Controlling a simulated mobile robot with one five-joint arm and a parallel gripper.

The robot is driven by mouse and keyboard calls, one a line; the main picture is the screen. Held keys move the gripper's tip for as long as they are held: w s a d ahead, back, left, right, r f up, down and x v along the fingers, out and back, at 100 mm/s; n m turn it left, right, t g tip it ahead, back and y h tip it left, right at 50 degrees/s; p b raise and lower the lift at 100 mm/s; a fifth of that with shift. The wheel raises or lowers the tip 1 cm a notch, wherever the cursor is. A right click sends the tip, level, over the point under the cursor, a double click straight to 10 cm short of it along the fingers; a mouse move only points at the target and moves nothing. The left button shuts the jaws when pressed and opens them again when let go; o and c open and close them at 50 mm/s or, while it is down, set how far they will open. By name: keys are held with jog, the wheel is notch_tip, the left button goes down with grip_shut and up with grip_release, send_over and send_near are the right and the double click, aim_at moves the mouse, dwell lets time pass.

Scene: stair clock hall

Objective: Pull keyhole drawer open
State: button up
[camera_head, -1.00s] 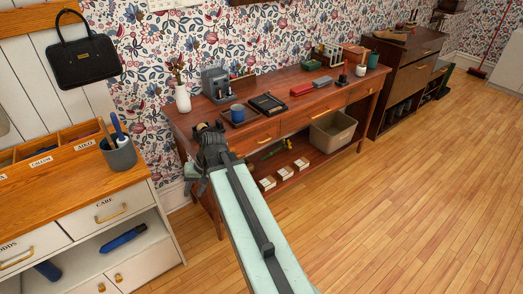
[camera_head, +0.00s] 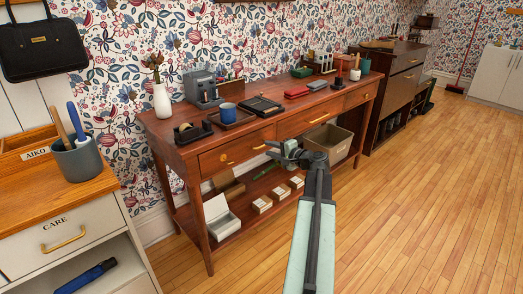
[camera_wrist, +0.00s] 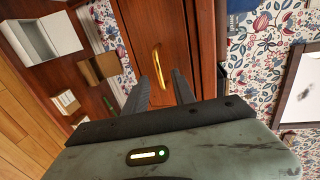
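The drawer with a round gold spot like a keyhole plate (camera_head: 223,157) is the left one in the red-brown console table (camera_head: 185,151). Its front looks closed. A small gold handle (camera_head: 258,147) sits to the right of the spot. My gripper (camera_head: 283,152) is in front of the table, near the border of the left and middle drawers. In the wrist view my gripper (camera_wrist: 163,88) is open and empty, its two dark fingers apart. A gold bar handle (camera_wrist: 158,67) on a drawer front lies just beyond the fingertips; contact cannot be told. No keyhole is clear there.
The tabletop holds a tape dispenser (camera_head: 190,133), blue mug (camera_head: 228,112) and white vase (camera_head: 162,102). The lower shelf holds an open white box (camera_head: 220,217), a cardboard box (camera_head: 229,186) and a beige bin (camera_head: 328,142). A white cabinet (camera_head: 70,240) stands left; floor at right is clear.

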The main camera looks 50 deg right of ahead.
aim_at(263, 146)
jog(key=x, duration=0.2)
jog(key=b+x, duration=0.1)
jog(key=x, duration=0.2)
jog(key=shift+w+d+f, duration=0.2)
jog(key=shift+w, duration=0.1)
jog(key=shift+c, duration=0.3)
grip_shut()
dwell(0.7)
